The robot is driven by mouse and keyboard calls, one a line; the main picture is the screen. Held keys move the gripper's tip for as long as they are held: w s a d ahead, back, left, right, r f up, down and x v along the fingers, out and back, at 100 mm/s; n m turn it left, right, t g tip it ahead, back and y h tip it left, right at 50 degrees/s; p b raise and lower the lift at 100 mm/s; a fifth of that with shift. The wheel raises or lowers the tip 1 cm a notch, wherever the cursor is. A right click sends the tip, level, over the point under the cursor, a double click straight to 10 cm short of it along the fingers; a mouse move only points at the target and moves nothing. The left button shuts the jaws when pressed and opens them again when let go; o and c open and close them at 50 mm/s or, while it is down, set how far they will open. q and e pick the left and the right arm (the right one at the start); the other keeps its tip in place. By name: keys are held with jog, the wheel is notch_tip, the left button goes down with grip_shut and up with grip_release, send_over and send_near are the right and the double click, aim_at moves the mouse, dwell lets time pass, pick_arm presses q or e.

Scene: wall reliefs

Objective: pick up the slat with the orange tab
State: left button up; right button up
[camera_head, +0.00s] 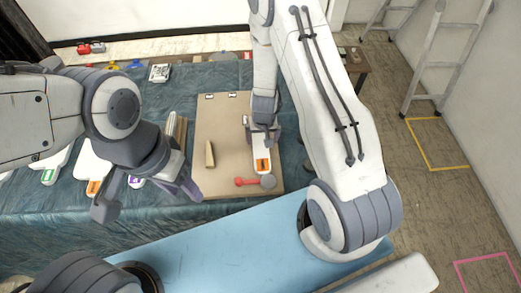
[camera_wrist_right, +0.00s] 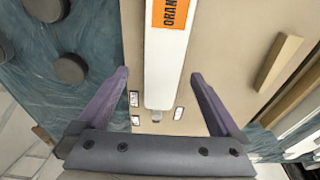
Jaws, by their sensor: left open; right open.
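A white slat with an orange tab (camera_head: 262,158) lies on the tan board, its tab end toward me. My right gripper (camera_head: 262,136) is over its far part, open. In the right wrist view, the white slat (camera_wrist_right: 165,75) runs between the two spread fingers of my right gripper (camera_wrist_right: 159,74), with gaps on both sides; its orange label is cut off at the top. Whether the fingertips are level with the slat is unclear. Another white piece with an orange tab (camera_head: 93,186) lies on the cloth at left. My left gripper (camera_head: 150,202) is open and empty, in front of the board's left side.
The tan board (camera_head: 222,120) also carries a wooden block (camera_head: 210,153) and a red-handled tool (camera_head: 247,182) close to the slat's tab end. White pieces with green (camera_head: 48,176) and purple (camera_head: 136,182) tabs lie at left. A blue surface (camera_head: 230,235) lies in front.

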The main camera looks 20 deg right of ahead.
aim_at(261, 147)
jog(key=f, duration=0.3)
jog(key=f+b, duration=0.1)
jog(key=shift+w+a+f, duration=0.2)
jog(key=shift+w+f, duration=0.05)
jog(key=shift+f, duration=0.15)
jog(key=c, duration=1.5)
jog(key=shift+o, duration=0.2)
jog(key=shift+r, duration=0.1)
